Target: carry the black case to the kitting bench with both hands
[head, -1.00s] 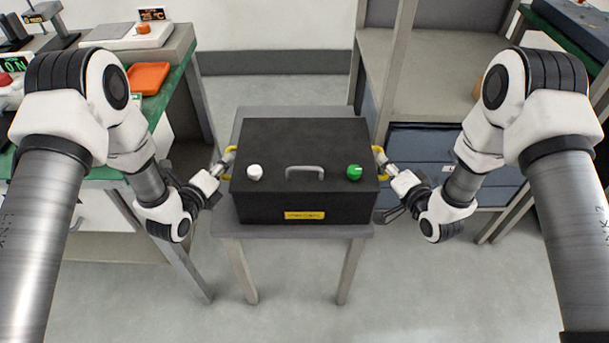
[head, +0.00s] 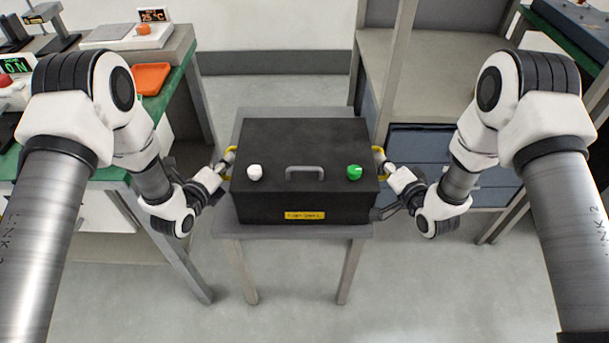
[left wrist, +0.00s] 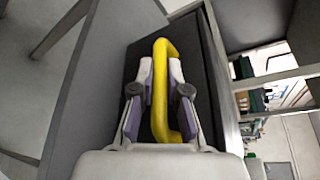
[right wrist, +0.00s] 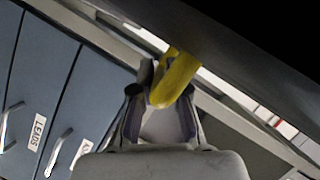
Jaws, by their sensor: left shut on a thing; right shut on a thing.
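The black case (head: 305,190) is at the middle of the head view, over a small grey table (head: 290,229). It has a grey top handle, a white knob, a green knob and a yellow front label. My left gripper (head: 226,168) is shut on the yellow handle on the case's left side; this handle (left wrist: 161,90) also shows in the left wrist view between the fingers. My right gripper (head: 386,168) is shut on the yellow handle on the right side, also seen in the right wrist view (right wrist: 174,80). I cannot tell whether the case touches the table.
A green-topped bench (head: 178,84) with an orange tray (head: 149,78) and instruments stands at the left. A grey shelf unit (head: 430,85) with blue drawers (head: 425,140) stands behind right. Open floor (head: 400,290) lies in front of the small table.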

